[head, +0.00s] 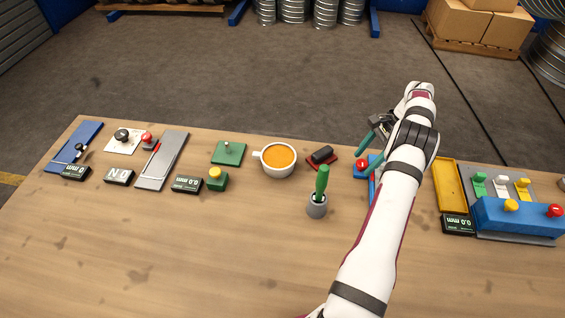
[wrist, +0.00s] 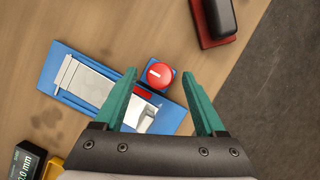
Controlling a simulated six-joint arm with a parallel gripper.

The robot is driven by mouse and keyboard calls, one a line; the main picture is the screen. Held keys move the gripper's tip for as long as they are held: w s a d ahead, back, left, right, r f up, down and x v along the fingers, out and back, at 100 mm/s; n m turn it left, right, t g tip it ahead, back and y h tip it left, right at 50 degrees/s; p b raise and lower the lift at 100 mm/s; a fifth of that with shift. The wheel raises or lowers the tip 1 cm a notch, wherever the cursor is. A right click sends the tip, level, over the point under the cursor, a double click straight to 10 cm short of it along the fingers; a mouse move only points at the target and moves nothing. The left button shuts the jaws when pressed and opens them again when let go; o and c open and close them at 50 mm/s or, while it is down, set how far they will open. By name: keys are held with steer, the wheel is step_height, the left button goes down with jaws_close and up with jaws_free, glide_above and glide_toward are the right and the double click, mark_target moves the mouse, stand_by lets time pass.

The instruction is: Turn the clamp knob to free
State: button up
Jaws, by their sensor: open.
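A round red knob (wrist: 158,74) with a white bar across its top sits on a small blue block, at the end of a blue plate (wrist: 60,62) with a pale metal slide. A small red strip lies beside the knob. The knob also shows in the head view (head: 361,164), left of my arm. I take it for the clamp knob; no label on it can be read. My gripper (head: 371,150) is open and empty. In the wrist view the teal fingertips (wrist: 160,76) appear on either side of the knob; I cannot tell how far above it they are.
A black block on a red base (head: 322,155) is just left of the knob. A green-handled tool in a grey cup (head: 317,204) and a cup of orange liquid (head: 279,158) stand further left. A yellow tray (head: 451,185) and a blue switch unit (head: 520,217) are right of my arm.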

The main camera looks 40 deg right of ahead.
steer(key=m, duration=0.2)
steer(key=m+t+h, duration=0.1)
steer(key=m, duration=0.2)
steer(key=m+t, duration=0.1)
steer(key=m, duration=0.1)
steer(key=shift+s+a+r+h, duration=0.1)
steer(key=shift+s+a+h, duration=0.2)
steer(key=shift+h, duration=0.1)
steer(key=m+h, duration=0.1)
steer(key=m, duration=0.2)
steer(key=m+h, duration=0.1)
steer(key=m, duration=0.2)
steer(key=shift+a+t, duration=0.2)
steer(key=shift+t, duration=0.2)
steer(key=a+v, duration=0.1)
steer(key=v, duration=1.5)
steer(key=w+a+r+n, duration=0.2)
steer(key=a+n, duration=0.3)
steer(key=a, duration=0.4)
steer(key=w+a+r+n+g+y, duration=0.1)
steer(key=a+n, duration=0.4)
steer(key=a, duration=0.5)
steer(key=w+a+r+n+g+y, duration=0.1)
steer(key=a+n, duration=0.4)
steer(key=a, duration=0.5)
steer(key=shift+w+a+r, duration=0.15)
steer(key=shift+w+r, duration=0.65)
steer(key=shift+r, duration=0.15)
